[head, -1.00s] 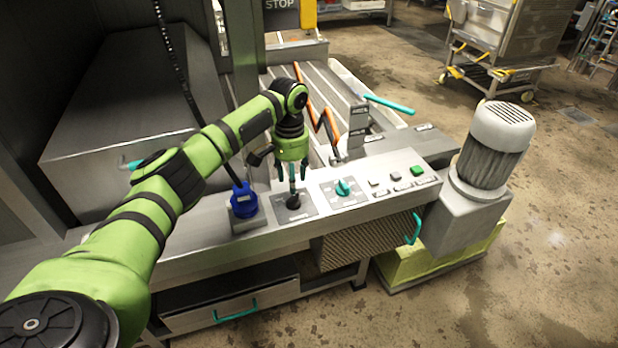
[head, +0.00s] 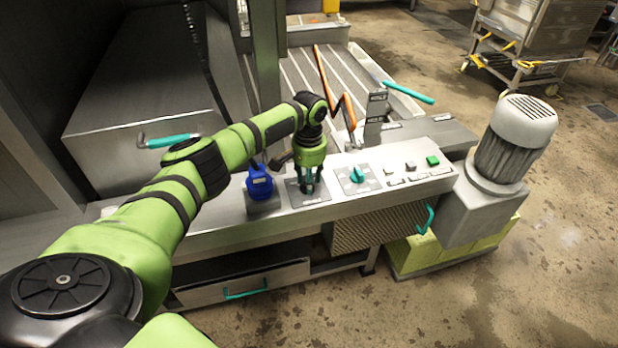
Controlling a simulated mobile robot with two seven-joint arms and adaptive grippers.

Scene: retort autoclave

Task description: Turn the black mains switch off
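The black mains switch (head: 308,189) is a small dark knob on a grey square plate on the sloping steel control panel (head: 400,171). It stands between the blue plug (head: 259,182) and the teal rotary knob (head: 357,174). My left gripper (head: 309,184) points straight down over the switch, with its teal fingers reaching down at the knob's sides. The fingers hide most of the knob, so I cannot tell which way it is turned or whether the fingers press on it. My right gripper is out of view.
Small push buttons and a green button (head: 432,160) sit at the panel's right. An orange bent bar (head: 335,92) and a teal-handled lever (head: 408,92) rise behind it. A motor (head: 515,135) stands to the right. Open floor lies in front.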

